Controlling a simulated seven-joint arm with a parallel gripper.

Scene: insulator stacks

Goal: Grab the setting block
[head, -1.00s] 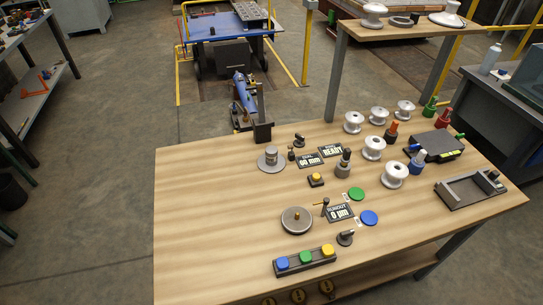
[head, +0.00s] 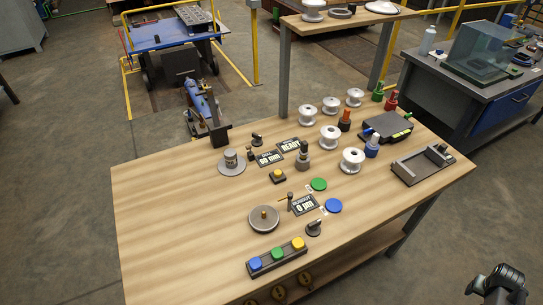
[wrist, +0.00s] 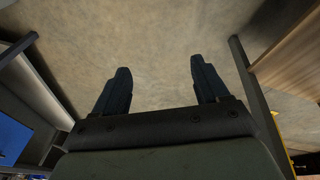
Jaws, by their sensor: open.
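No thing here is plainly marked as the setting block, and I cannot tell for certain which it is. A short grey metal cylinder (head: 231,157) stands on a round grey plate (head: 232,169) at the back left of the wooden table (head: 170,220), left of a small display with a "mm" reading. My gripper (wrist: 158,68) is open and empty, its two dark fingers spread over bare floor in the wrist view. In the head view, part of my arm's dark end shows at the bottom right, off the table, far from the cylinder.
White insulators (head: 330,138) and coloured bottles stand at the back right. A dark tray (head: 421,165) lies near the right edge. A round turntable (head: 264,219) and a button box (head: 277,258) are in front. A raised shelf (head: 345,20) stands behind. The table's front left is clear.

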